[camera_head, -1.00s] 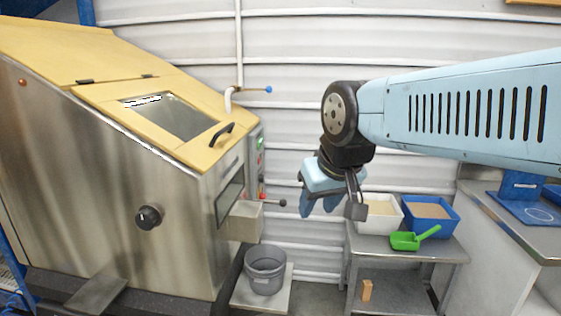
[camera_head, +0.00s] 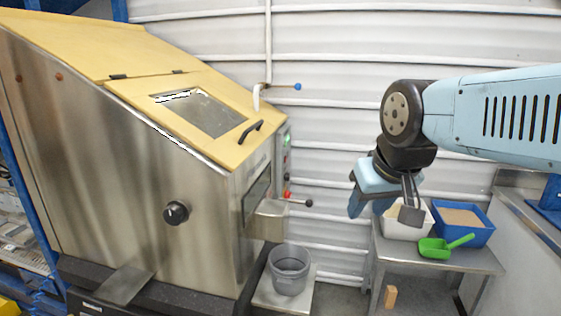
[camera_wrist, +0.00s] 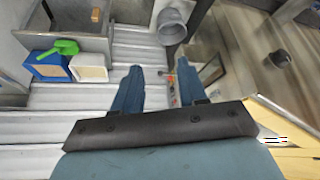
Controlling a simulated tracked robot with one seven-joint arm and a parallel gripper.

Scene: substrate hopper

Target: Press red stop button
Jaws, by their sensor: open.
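The red stop button (camera_head: 287,194) is a small red spot low on the narrow control panel (camera_head: 286,150), on the far front edge of the hopper machine. A green button (camera_head: 287,141) sits higher on that panel. My gripper (camera_head: 368,207) is open and empty, pointing down in the air to the right of the panel, apart from it. In the wrist view my two blue fingers (camera_wrist: 158,68) are spread, and the panel (camera_wrist: 173,90) shows small beside the right finger, partly hidden by it.
A lever with a dark knob (camera_head: 308,202) sticks out beside the red button. A metal chute (camera_head: 266,222) stands over a grey bucket (camera_head: 290,270). A bench (camera_head: 440,258) at right holds a white bin (camera_head: 405,228), a blue bin (camera_head: 478,236) and a green scoop (camera_head: 446,246).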

